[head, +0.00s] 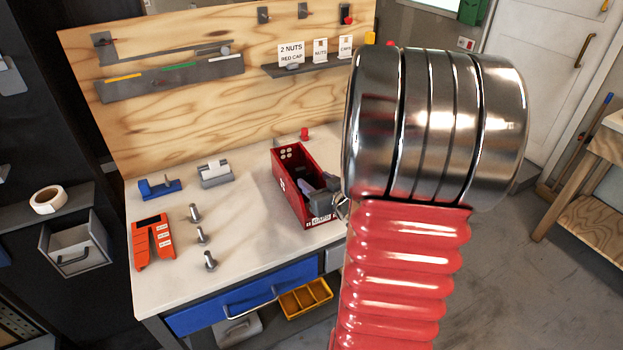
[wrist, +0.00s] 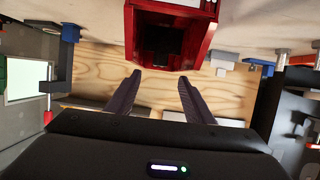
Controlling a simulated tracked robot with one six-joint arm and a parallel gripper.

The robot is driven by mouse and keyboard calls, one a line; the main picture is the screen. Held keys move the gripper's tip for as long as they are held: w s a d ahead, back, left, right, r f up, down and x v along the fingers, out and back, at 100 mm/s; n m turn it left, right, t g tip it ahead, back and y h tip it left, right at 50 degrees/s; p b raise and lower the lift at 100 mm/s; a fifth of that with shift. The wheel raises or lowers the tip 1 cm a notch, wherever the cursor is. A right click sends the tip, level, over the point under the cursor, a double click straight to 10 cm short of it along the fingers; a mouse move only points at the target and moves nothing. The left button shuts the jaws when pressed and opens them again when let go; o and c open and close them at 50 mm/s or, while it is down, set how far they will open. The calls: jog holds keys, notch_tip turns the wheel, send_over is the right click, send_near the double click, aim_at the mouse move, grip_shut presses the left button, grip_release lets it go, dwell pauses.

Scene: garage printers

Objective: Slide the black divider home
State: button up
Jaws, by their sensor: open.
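A red open-topped box (head: 290,192) stands on the white workbench, right of its middle. It also shows at the top of the wrist view (wrist: 190,57). Inside it is a dark upright shape (wrist: 158,38), which looks like the black divider; how it sits in the box is hard to tell. In the head view the box's inside is mostly dark and partly hidden by my gripper (head: 316,188), which is at the box's front right. In the wrist view my gripper (wrist: 160,77) has its fingers apart, with nothing visible between them, pointing toward the box.
A blue tool (head: 160,188) and a grey block (head: 215,174) lie behind. A small red cap (head: 304,133) stands behind the box. A plywood board (head: 200,115) backs the bench.

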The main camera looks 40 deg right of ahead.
jog(key=shift+v, duration=0.8)
jog(key=shift+w+a+r, duration=0.1)
jog(key=shift+w, duration=0.05)
jog(key=c, duration=0.3)
jog(key=shift+w+a+r, duration=0.15)
jog(key=shift+c, duration=0.9)
jog(key=a+r+g, duration=0.1)
jog(key=a, duration=0.1)
jog(key=w+a+r, duration=0.1)
jog(key=a, duration=0.1)
jog(key=a+r+g, duration=0.1)
jog(key=r, duration=0.1)
jog(key=shift+w+a+r+n+g+h, duration=0.1)
jog(key=shift+w+a+n+g+h, duration=0.2)
jog(key=shift+a+n, duration=0.1)
grip_shut()
jog(key=s+a+r+n+g+y, duration=0.1)
jog(key=s+a+r+g+y, duration=0.1)
jog(key=s+a, duration=0.5)
jog(key=s+a+r+n+g+y, duration=0.2)
jog(key=s+a, duration=0.5)
jog(key=a, duration=1.3)
jog(key=shift+s+r+g+y, duration=0.2)
jog(key=shift+r+g+y, duration=0.3)
jog(key=shift+y, duration=0.2)
